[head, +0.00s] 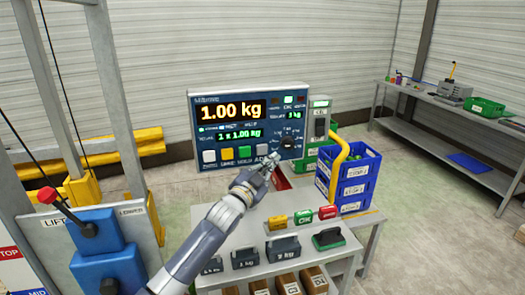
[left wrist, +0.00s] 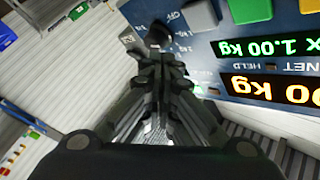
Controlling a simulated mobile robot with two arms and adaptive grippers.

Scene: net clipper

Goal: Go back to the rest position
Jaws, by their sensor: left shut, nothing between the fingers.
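My left gripper (head: 272,160) is shut and empty in front of the lower right of the scale panel (head: 196,125). The panel reads 1.00 kg above and 1 x 1.00 kg below. A black dial knob (head: 288,143) sits just beyond the fingertips. In the left wrist view the closed fingers (left wrist: 160,60) point at the dark knob (left wrist: 160,34); I cannot tell whether they touch it. A row of square buttons (head: 227,154) runs along the panel's bottom, with the right end close to the gripper. My right gripper is not in view.
The bench (head: 222,218) below holds dark weights (head: 245,258), small coloured blocks (head: 303,217) and blue crates (head: 356,187). A lever box (head: 93,230) stands at the left. A side table (head: 440,98) is at the right, with open floor before it.

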